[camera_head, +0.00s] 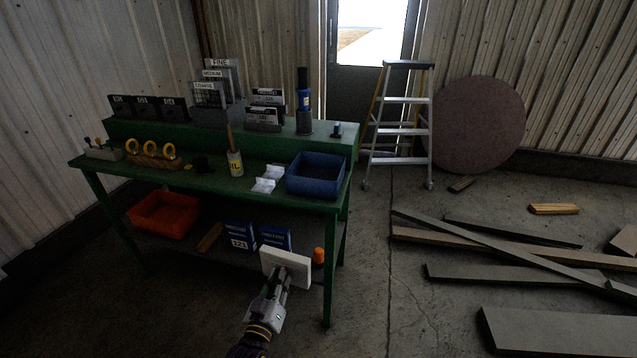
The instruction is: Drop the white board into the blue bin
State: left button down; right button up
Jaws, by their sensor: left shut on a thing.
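The white board (292,267) is a flat white rectangular piece low in front of the green bench. My left gripper (280,280) comes in from the bottom and is shut on its lower edge. The blue bin (318,189) is an open box on the right end of the bench top, above and behind the board. I cannot see into its bottom clearly. My right gripper is not in view.
The green bench (220,191) has an orange bin (163,216) and blue boxes (240,235) on its lower shelf. White pieces (268,179) lie left of the blue bin. Planks (500,250) lie on the floor at right. A stepladder (402,125) stands behind.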

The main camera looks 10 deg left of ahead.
pick_arm(q)
jog(key=shift+w+f+b, duration=0.15)
jog(key=shift+f+b, duration=0.15)
jog(key=shift+f, duration=0.05)
jog(key=w+r, duration=0.9)
jog(key=r, duration=0.5)
jog(key=w+r, duration=1)
jog(key=r, duration=0.3)
jog(key=shift+r, duration=0.4)
